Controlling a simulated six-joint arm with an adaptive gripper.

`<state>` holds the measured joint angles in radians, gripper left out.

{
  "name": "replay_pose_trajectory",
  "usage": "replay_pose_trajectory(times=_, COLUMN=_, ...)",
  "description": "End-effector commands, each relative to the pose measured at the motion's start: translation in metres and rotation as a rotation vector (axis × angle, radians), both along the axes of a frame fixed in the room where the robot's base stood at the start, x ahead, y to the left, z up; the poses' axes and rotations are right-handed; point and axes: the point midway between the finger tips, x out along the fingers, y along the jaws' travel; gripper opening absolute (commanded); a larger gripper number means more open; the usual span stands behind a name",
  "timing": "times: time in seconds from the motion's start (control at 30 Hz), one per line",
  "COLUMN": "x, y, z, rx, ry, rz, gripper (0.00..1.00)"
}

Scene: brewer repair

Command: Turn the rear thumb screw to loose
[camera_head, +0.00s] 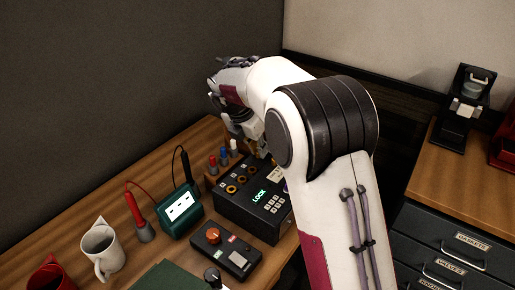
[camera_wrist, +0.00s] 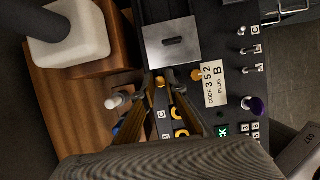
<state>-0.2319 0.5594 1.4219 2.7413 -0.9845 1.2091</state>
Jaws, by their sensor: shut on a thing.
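In the wrist view my gripper (camera_wrist: 159,76) has its two fingers converging at the lower edge of a grey metal plate. They are shut on a small brass thumb screw (camera_wrist: 158,83), mostly hidden between the tips. A second brass thumb screw (camera_wrist: 196,75) sits free just right of the fingers. Both lie on the black control box (camera_head: 232,205), which shows a green LOCK display in the head view. There, the gripper is over the box's far end and largely hidden by my arm.
A wooden rack with coloured plugs (camera_head: 225,158) stands beside the box. A green meter (camera_head: 181,210) with probes, a black remote with an orange knob (camera_head: 226,250), a white mug (camera_head: 101,248) and a red cup (camera_head: 50,275) are on the bench. A drawer cabinet (camera_head: 450,240) is at right.

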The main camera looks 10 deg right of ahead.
Motion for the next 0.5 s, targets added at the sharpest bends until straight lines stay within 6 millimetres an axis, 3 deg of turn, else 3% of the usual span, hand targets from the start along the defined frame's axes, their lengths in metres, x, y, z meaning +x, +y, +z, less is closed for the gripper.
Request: replay_pose_trajectory(times=0.5, x=-0.0003, y=-0.0002, z=0.0007, rx=0.000, ry=-0.001, rz=0.075, gripper=0.00)
